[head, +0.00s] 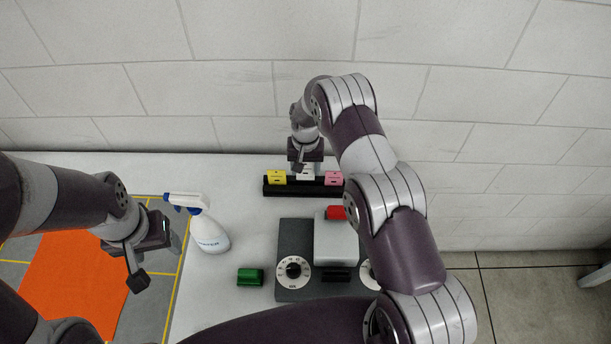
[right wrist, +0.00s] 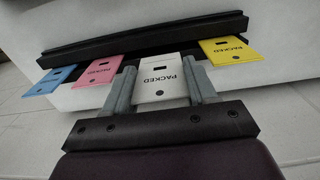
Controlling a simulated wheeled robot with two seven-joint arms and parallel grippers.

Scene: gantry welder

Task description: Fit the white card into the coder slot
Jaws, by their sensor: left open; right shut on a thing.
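The white card (head: 305,174) is at the black rack (head: 290,191) by the wall, between the yellow and pink cards. My right gripper (head: 304,163) reaches down over it. In the right wrist view its two fingers are shut on the white card (right wrist: 161,82), marked "PACKED". The card's far end is at the rack; I cannot tell how deep it sits. The coder (head: 296,238) is a dark grey box with a light grey block and white dials; a dark slot-like part (head: 337,274) shows at its front. My left gripper (head: 150,256) is open and empty at the left.
Yellow (head: 277,177) and pink (head: 334,178) cards stand in the rack; a blue card (right wrist: 52,80) shows in the wrist view. My right arm hides the coder's right side.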

